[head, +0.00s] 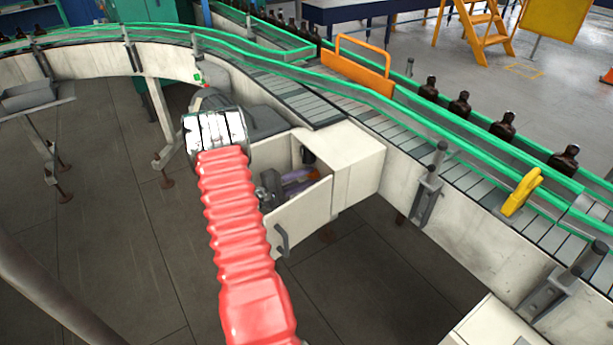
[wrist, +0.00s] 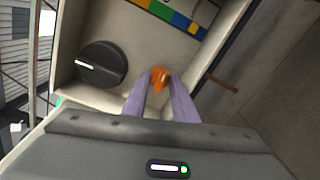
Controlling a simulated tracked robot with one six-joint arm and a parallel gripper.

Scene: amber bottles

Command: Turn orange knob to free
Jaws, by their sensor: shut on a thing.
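The orange knob (wrist: 159,77) is in the wrist view, on a pale panel inside an open box. My gripper (wrist: 160,88) has its two purple fingers closed around the knob, one on each side. The fingertips hide the knob's lower part, and any pointer mark on it cannot be made out. In the head view my gripper (head: 300,183) reaches into the open white cabinet (head: 362,165), and the knob is hidden there.
A larger black knob (wrist: 101,64) with a white mark sits left of the orange one. A coloured strip (wrist: 175,14) lies above. The open cabinet door (head: 300,215) stands beside my arm. A conveyor (head: 340,95) carries dark bottles (head: 459,104) behind.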

